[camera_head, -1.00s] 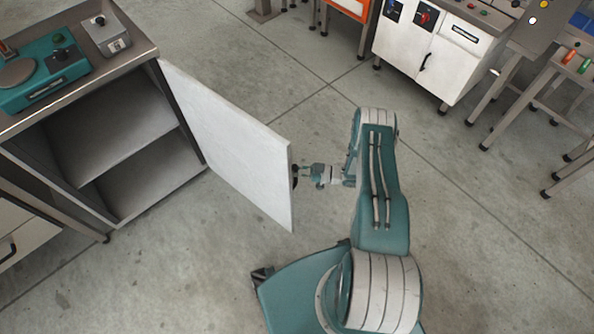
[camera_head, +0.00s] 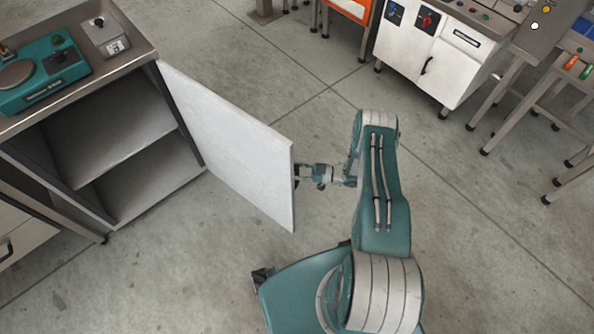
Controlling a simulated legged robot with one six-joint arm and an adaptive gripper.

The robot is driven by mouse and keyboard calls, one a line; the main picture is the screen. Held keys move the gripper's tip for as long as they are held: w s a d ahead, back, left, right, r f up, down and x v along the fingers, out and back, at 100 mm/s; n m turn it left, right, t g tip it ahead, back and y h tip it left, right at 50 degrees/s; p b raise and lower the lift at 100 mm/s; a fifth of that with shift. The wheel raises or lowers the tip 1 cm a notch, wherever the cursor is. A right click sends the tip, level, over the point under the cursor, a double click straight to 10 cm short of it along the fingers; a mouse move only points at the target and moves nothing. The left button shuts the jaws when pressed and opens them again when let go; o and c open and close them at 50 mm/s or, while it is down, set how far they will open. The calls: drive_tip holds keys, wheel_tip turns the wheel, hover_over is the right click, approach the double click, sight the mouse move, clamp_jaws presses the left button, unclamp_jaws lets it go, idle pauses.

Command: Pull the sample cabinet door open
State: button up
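The sample cabinet (camera_head: 108,228) stands at the left with its white door (camera_head: 228,150) swung wide open, hinged at the cabinet's right front post. Its inside shows a grey shelf (camera_head: 110,130) and looks empty. My gripper (camera_head: 302,173) is at the door's free edge, on the outer face side. The door's handle is not clearly visible; the door edge and my gripper hide that spot. The fingers are small and partly hidden, so I cannot tell whether they are open, shut or touching the handle.
A teal weigher (camera_head: 40,85) and a small grey box (camera_head: 106,36) stand on the cabinet top. A white control cabinet (camera_head: 425,60), an orange unit (camera_head: 350,10) and metal stands (camera_head: 540,90) are at the back and right. The concrete floor (camera_head: 270,80) behind the door is clear.

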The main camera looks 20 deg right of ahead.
drive_tip(key=v, duration=1.2)
idle(0.3)
